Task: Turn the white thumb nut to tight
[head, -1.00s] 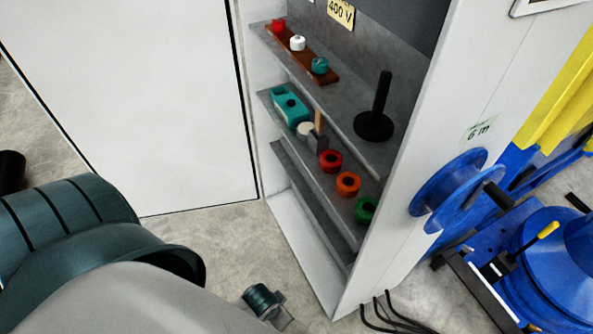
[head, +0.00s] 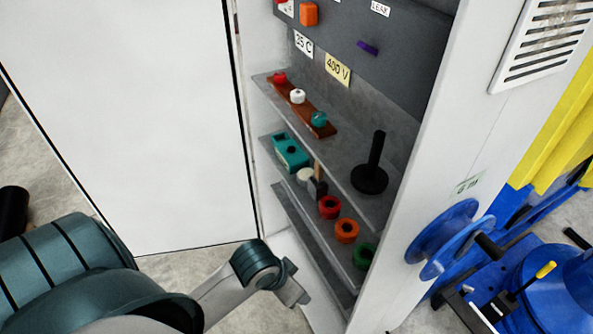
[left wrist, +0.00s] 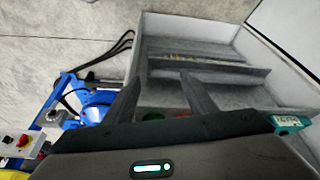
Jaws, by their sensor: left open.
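The white thumb nut (head: 297,96) sits on a brown strip (head: 325,131) on the upper shelf of the open cabinet. It stands between a red nut (head: 279,78) and a teal nut (head: 319,119). How tight it is cannot be told. My left arm reaches in from the left in the head view, its wrist part low in front of the cabinet, below and left of the nut and apart from it. In the left wrist view my left gripper (left wrist: 158,80) is open, with nothing visible held. The nut is not seen there. My right gripper is not in view.
A black peg on a round base (head: 370,178) stands on the upper shelf. The shelf below holds a teal block (head: 291,152) and red, orange (head: 346,231) and green rings. The white door (head: 130,120) stands left. A blue reel (head: 445,240) juts from the right panel.

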